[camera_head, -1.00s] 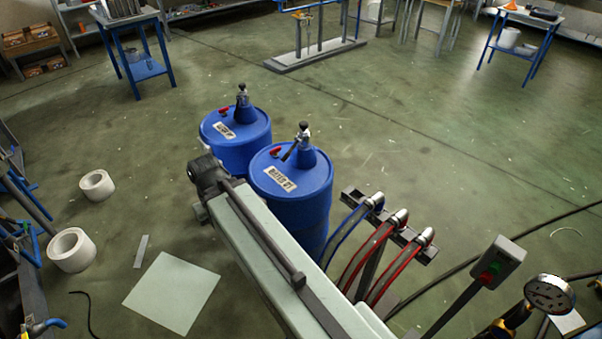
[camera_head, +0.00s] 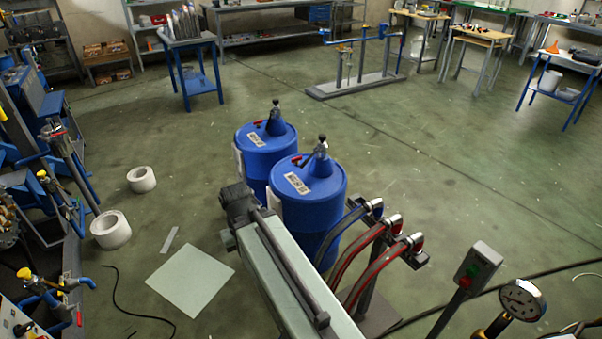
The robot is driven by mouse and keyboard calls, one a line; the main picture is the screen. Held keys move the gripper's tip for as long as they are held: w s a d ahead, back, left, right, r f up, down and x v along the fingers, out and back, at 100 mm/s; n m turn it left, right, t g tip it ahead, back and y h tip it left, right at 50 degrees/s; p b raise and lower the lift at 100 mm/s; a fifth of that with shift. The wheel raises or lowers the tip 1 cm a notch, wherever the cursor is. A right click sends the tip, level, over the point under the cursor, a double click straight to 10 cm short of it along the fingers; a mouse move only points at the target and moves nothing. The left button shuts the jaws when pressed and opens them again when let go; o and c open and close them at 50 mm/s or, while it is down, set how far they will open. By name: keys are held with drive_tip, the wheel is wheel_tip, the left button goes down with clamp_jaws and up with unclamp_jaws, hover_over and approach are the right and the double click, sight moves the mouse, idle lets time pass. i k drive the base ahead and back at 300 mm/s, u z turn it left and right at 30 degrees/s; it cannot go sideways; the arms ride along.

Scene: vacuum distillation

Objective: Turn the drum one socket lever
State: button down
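Two blue drums stand on the floor in the middle of the view, the nearer drum (camera_head: 315,205) partly in front of the farther drum (camera_head: 266,150). Each has a white label, too small to read surely. A blue cone with a metal socket fitting and black knob (camera_head: 321,146) tops the nearer drum. A dark lever-like bar slants down to the left there, beside a small red part. A similar fitting (camera_head: 276,112) tops the farther drum. My pale arm link runs up from the bottom toward the drums and hides part of the nearer drum's lower left. My gripper is not in view.
Blue and red hoses (camera_head: 368,272) bend from a stand right of the nearer drum. A switch box (camera_head: 478,268) and a gauge (camera_head: 522,299) stand at lower right. White rolls (camera_head: 111,230) and a flat sheet (camera_head: 190,279) lie at left.

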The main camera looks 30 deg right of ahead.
sight(306, 161)
drive_tip(key=u, duration=0.15)
drive_tip(key=i, duration=1)
drive_tip(key=u, duration=0.05)
